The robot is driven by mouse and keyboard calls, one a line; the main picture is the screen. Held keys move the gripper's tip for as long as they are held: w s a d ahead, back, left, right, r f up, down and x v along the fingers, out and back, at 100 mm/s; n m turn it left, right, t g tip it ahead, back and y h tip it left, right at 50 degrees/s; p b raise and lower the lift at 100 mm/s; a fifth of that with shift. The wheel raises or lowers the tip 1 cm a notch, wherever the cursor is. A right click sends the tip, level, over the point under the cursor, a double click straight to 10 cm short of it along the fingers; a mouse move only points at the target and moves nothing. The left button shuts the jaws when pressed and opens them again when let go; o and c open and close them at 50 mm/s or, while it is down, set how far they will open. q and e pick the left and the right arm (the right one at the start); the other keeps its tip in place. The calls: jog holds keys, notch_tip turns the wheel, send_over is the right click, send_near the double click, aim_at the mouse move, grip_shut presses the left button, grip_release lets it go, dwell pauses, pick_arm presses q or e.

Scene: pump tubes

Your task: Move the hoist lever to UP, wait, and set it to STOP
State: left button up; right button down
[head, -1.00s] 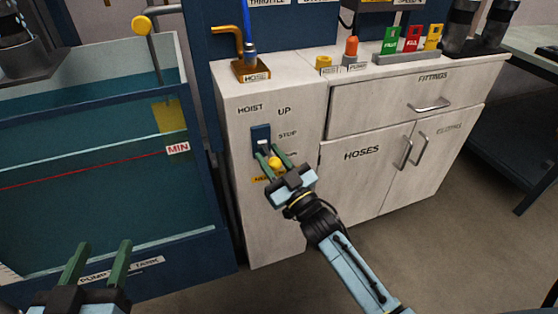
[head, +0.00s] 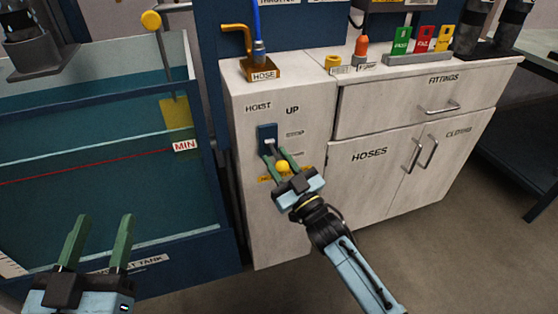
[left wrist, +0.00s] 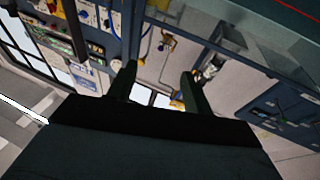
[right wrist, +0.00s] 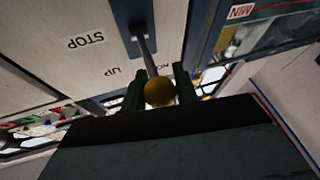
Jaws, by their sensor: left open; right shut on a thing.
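The hoist lever has a yellow knob (head: 283,166) and stands out from a dark blue plate (head: 267,133) on the white cabinet's narrow front. UP and smaller labels stand to the right of the plate. My right gripper (head: 273,155) is shut on the lever, its fingers either side of it. The right wrist view shows the grey rod (right wrist: 147,50) running to the knob (right wrist: 160,91) between the fingers, with STOP and UP printed beside it. I cannot tell exactly which label the lever is at. My left gripper (head: 104,218) is open and empty, in front of the tank.
The pump tank (head: 100,195) with teal liquid and a MIN tag (head: 185,146) stands left of the cabinet. The hose holder (head: 263,75), an orange-tipped part (head: 362,46) and coloured tags (head: 402,41) are on the cabinet top. Drawer and door handles (head: 428,150) stick out to the right.

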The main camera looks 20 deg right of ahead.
jog(key=shift+s+f, duration=0.1)
jog(key=shift+f, duration=0.3)
jog(key=c, duration=1.5)
grip_release()
jog(key=o, duration=0.4)
jog(key=shift+r, duration=0.2)
jog(key=shift+s+d+f, duration=0.1)
jog(key=shift+s, duration=0.2)
pick_arm(q)
jog(key=s+a+f+g+y+p, duration=0.3)
jog(key=f+g, duration=0.5)
jog(key=f, duration=0.4)
jog(key=shift+a, duration=0.15)
pick_arm(e)
jog(key=v, duration=1.2)
jog(key=shift+s+f, duration=0.1)
jog(key=shift+s, duration=0.25)
